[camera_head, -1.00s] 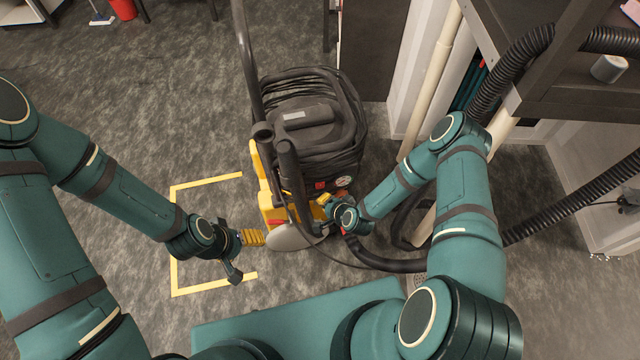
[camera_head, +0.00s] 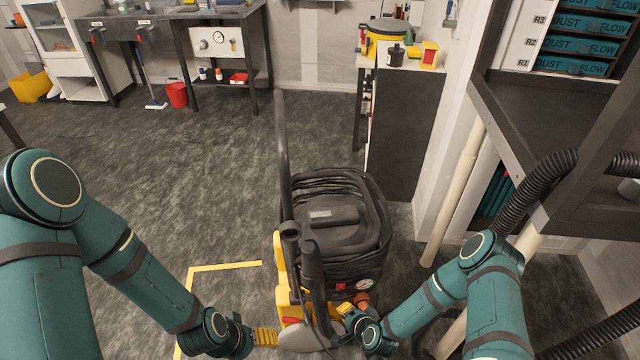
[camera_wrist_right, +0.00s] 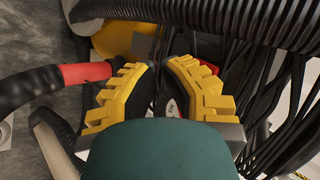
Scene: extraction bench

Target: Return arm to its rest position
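In the head view my left arm comes in from the left. Its gripper (camera_head: 265,337) is low in the picture, its yellow ribbed finger beside the lower left of the black and yellow extractor (camera_head: 340,220). Whether its fingers are apart is unclear. My right arm comes in from the right, and its gripper (camera_head: 350,313) is at the extractor's lower front. In the right wrist view the two yellow fingers of the right gripper (camera_wrist_right: 161,65) stand apart with a gap between them. I see nothing clearly held. A black hose with a red end (camera_wrist_right: 85,73) lies left of them.
Yellow floor tape (camera_head: 225,266) lies left of the extractor. A dark cabinet (camera_head: 400,130) stands behind it. A pale pipe (camera_head: 455,195), a shelf (camera_head: 520,125) and a ribbed black hose (camera_head: 535,185) crowd the right. Open floor (camera_head: 150,170) lies at the back left.

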